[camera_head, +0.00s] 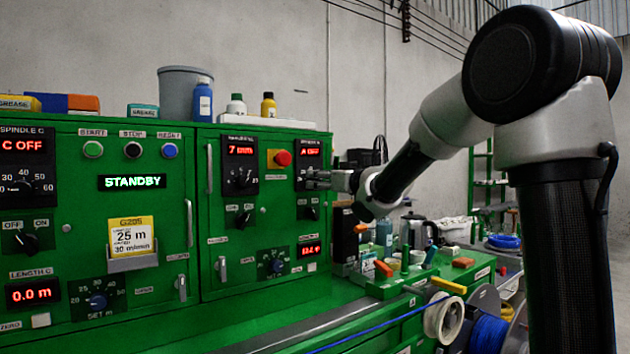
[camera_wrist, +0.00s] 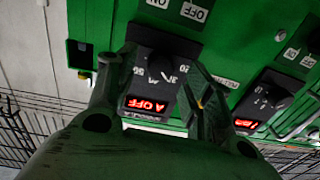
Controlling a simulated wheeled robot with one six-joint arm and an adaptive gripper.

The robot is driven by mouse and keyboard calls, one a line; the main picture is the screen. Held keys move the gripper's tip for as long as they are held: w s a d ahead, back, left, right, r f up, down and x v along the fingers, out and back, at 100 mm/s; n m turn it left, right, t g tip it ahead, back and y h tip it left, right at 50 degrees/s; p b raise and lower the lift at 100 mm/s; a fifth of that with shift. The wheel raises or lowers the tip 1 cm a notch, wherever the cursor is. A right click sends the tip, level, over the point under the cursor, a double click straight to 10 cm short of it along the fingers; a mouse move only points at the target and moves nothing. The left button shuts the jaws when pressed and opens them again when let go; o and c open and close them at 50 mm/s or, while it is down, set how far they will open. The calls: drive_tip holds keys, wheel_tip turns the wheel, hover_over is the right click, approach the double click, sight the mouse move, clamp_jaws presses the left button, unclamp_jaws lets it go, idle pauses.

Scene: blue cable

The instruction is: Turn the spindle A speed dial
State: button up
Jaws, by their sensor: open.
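The spindle A speed dial (camera_wrist: 160,66) is a black knob on a black plate, shown upside down in the wrist view. Its red display (camera_wrist: 148,105) reads "A OFF". In the head view the spindle A panel (camera_head: 308,152) is at the right end of the green cabinet, its dial largely hidden by my gripper. My gripper (camera_head: 318,180) is at the panel from the right. In the wrist view my gripper (camera_wrist: 152,70) is open, one finger on each side of the dial. I cannot tell whether either finger touches it.
An OFF/ON switch (camera_head: 311,213) sits below the dial. A red button (camera_head: 282,158) and another dial panel (camera_head: 241,166) are to its left. A kettle (camera_head: 416,231) and bottles stand on the bench to the right, below my arm.

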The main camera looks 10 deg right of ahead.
sight(313, 179)
drive_tip(key=shift+x, duration=1.75)
drive_tip(key=c, duration=1)
drive_tip(key=n, duration=0.4)
drive_tip(key=shift+n, duration=2.3)
